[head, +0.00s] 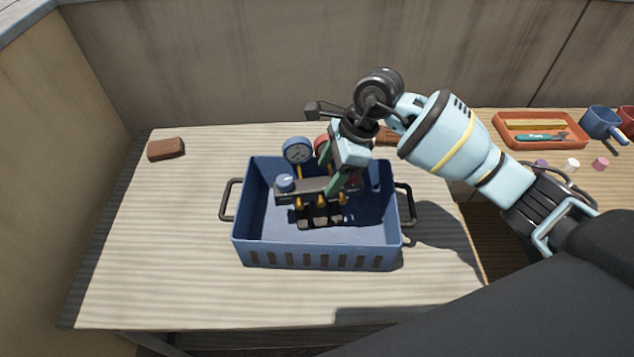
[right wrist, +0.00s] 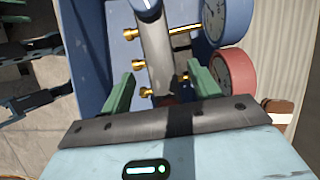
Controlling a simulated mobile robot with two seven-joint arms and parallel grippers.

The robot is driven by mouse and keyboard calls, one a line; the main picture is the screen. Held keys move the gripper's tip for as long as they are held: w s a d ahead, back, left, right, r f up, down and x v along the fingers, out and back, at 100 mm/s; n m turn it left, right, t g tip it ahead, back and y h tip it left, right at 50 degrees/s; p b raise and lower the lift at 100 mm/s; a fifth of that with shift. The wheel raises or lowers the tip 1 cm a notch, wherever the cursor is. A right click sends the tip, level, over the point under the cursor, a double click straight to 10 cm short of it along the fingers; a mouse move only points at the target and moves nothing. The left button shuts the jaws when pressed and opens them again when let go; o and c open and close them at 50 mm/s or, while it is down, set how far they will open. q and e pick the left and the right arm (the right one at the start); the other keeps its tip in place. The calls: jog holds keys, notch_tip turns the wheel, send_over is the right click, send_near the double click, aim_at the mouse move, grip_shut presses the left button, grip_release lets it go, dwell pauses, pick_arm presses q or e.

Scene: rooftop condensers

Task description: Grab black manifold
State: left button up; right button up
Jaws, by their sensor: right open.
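The black manifold (head: 292,189) sits inside a blue crate (head: 318,255) on the table. It is a dark bar with a blue knob (head: 285,183), brass fittings, a blue-rimmed gauge (head: 298,150) and a red-rimmed gauge (right wrist: 233,72). My right gripper (head: 331,168) is over the bar's right part, its green fingers open. In the right wrist view the bar (right wrist: 157,52) runs up from between the open fingers (right wrist: 162,86), with visible gaps on both sides. The gripper partly hides the bar's right end and the red gauge in the head view. My left gripper is not in view.
The crate has dark handles (head: 229,200) left and right. A brown block (head: 166,149) lies at the table's back left. An orange tray (head: 541,130) with tools and a blue pot (head: 603,123) stand on the right-hand surface. The table's left side is clear.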

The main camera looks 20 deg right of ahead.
aim_at(320, 183)
jog(key=shift+x, duration=2.55)
jog(key=shift+w+a, duration=0.1)
jog(key=shift+a, duration=0.05)
grip_shut()
jog(key=shift+r, duration=0.25)
